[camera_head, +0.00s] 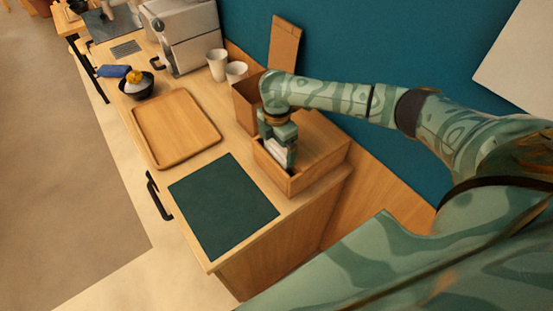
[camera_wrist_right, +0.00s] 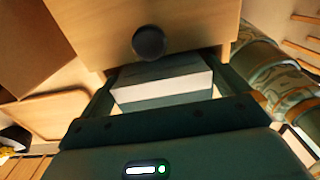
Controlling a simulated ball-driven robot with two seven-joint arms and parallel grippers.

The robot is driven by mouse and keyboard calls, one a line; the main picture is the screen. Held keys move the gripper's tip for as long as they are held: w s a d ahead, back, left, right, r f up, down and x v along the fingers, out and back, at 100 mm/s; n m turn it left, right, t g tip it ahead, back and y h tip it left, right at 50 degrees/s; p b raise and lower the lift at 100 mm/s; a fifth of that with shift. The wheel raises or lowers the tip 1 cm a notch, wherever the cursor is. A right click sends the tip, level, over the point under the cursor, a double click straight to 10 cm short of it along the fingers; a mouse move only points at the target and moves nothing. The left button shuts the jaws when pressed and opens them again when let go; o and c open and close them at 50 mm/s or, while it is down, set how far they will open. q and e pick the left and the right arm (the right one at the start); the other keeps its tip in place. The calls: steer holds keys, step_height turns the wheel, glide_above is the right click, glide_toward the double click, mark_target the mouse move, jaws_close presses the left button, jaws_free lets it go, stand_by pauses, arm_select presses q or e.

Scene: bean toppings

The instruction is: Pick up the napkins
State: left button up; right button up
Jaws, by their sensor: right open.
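The napkins (camera_head: 277,147) show as a small white patch at my right gripper, over the open wooden box (camera_head: 300,184) on the counter. In the right wrist view they are a white-sided stack with a dark top (camera_wrist_right: 165,88), lying between the two fingers. My right gripper (camera_head: 283,159) reaches down into the box. Its jaws (camera_wrist_right: 163,84) are open, one finger on each side of the stack; I cannot tell whether either finger touches it. Part of the stack is hidden by the gripper and the box wall. My left gripper is not in view.
A dark green mat (camera_head: 222,207) and a wooden tray (camera_head: 176,129) lie in front of the box. Paper cups (camera_head: 217,65) and a coffee machine (camera_head: 186,35) stand behind. A wooden front with a dark round knob (camera_wrist_right: 149,42) is close to the gripper.

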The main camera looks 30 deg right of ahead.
step_height(320, 180, down, 3)
steer(key=shift+b, duration=0.3)
steer(key=c, duration=0.6)
steer(key=shift+r, duration=0.1)
step_height(320, 180, up, 31)
steer(key=p, duration=2.4)
steer(key=shift+p, duration=0.4)
